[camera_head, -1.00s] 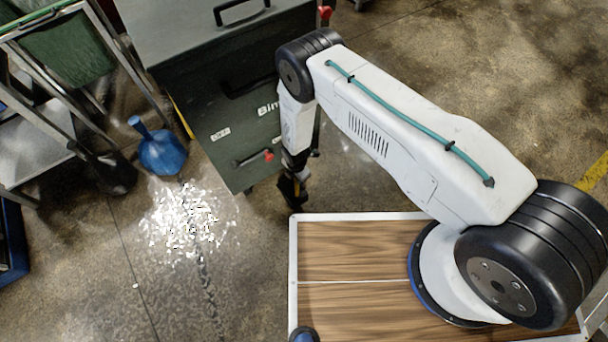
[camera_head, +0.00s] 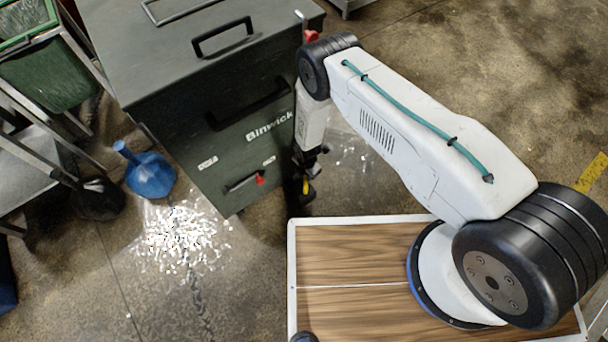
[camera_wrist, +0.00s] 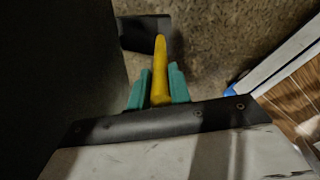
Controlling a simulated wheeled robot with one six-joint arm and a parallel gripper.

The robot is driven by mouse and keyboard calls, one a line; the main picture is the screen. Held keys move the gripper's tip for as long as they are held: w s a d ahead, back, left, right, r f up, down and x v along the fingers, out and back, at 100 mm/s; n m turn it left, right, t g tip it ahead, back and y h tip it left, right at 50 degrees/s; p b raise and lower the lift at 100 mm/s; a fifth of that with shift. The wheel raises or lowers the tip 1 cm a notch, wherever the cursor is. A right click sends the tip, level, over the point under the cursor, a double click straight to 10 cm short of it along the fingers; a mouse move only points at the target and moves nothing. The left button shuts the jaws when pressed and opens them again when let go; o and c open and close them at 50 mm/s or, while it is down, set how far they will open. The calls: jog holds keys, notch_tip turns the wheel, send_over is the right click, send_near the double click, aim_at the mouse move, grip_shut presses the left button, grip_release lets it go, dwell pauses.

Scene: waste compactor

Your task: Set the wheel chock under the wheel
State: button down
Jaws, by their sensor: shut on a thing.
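My gripper (camera_wrist: 159,86) has teal fingers shut on the yellow handle (camera_wrist: 160,58) of the wheel chock. The chock's black body (camera_wrist: 137,33) lies beyond the fingertips, over or on the concrete floor; I cannot tell whether it touches. In the head view my gripper (camera_head: 306,172) hangs low beside the right side of the dark green compactor (camera_head: 225,140), with the dark chock (camera_head: 306,196) below it. The wheel is hidden in both views, by the compactor body or in shadow.
A blue funnel-like vessel (camera_head: 150,176) and scattered white bits (camera_head: 182,238) are on the floor left of the compactor. A metal cart with a green bin (camera_head: 50,80) stands at far left. Open floor (camera_head: 440,50) lies at upper right.

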jog(key=shift+w+d+f, duration=0.2)
jog(key=shift+w+f, duration=0.15)
jog(key=shift+f, duration=0.25)
jog(key=shift+w+d+f, duration=0.15)
jog(key=shift+w+f, duration=0.2)
jog(key=shift+f, duration=0.25)
jog(key=shift+w+d+f, duration=0.2)
jog(key=shift+w+f, duration=0.15)
jog(key=shift+f, duration=0.35)
jog(key=c, duration=1.3)
grip_release()
jog(key=shift+s, duration=0.15)
notch_tip(320, 180, up, 8)
jog(key=shift+f, duration=0.2)
